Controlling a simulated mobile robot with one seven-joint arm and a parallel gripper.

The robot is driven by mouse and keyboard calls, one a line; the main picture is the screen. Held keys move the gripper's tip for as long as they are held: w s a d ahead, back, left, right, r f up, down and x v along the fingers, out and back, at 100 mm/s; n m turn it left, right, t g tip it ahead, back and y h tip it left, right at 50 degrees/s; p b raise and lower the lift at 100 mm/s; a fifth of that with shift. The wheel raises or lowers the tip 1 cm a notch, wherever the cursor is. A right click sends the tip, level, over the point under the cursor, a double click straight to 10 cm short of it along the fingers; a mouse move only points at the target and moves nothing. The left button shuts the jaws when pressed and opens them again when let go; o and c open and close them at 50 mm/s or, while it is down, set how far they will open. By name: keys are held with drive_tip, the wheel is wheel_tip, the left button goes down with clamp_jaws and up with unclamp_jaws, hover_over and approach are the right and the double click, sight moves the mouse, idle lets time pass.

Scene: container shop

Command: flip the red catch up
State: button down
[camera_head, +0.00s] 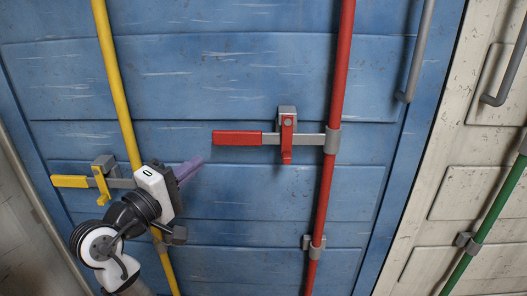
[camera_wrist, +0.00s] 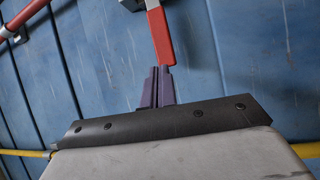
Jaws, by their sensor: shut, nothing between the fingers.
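The red catch (camera_head: 287,140) hangs down over the grey bar of the red handle, below a grey block on the blue door. The red handle's grip (camera_head: 237,138) points left from the red rod (camera_head: 337,100). My gripper (camera_head: 201,160) is shut and empty, its purple fingers below and left of the grip's free end. In the wrist view the shut fingertips (camera_wrist: 158,68) appear close to the end of the red grip (camera_wrist: 160,38); I cannot tell if they touch. The catch cannot be made out in the wrist view.
A yellow rod (camera_head: 116,70) with a yellow handle (camera_head: 70,181) and yellow catch (camera_head: 102,184) is beside my arm on the left. A grey pull bar (camera_head: 420,50) is at upper right. A green rod (camera_head: 490,220) is on the pale door. Blue panel below the red handle is clear.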

drive_tip(key=d+g+h, duration=0.1)
drive_tip(key=s+d+f+m+g+h, duration=0.1)
drive_tip(key=d+f+g, duration=0.1)
drive_tip(key=d, duration=0.1)
drive_tip(key=shift+s+d+g+h, duration=0.1)
drive_tip(key=shift+s+g+h, duration=0.05)
drive_tip(key=shift+g+h, duration=0.25)
drive_tip(key=p, duration=0.3)
approach(282, 157)
drive_tip(key=w, duration=0.3)
drive_tip(key=shift+w+d+r+p, duration=0.1)
drive_tip(key=shift+d+p, duration=0.1)
drive_tip(key=shift+d, duration=0.5)
drive_tip(key=shift+w+d+r+p, duration=0.1)
drive_tip(key=shift+d+r+p, duration=0.05)
drive_tip(key=shift+d, duration=0.55)
drive_tip(key=shift+w+d+r+p, duration=0.1)
drive_tip(key=shift+d+p, duration=0.1)
drive_tip(key=shift+d, duration=0.5)
drive_tip(key=shift+f, duration=0.1)
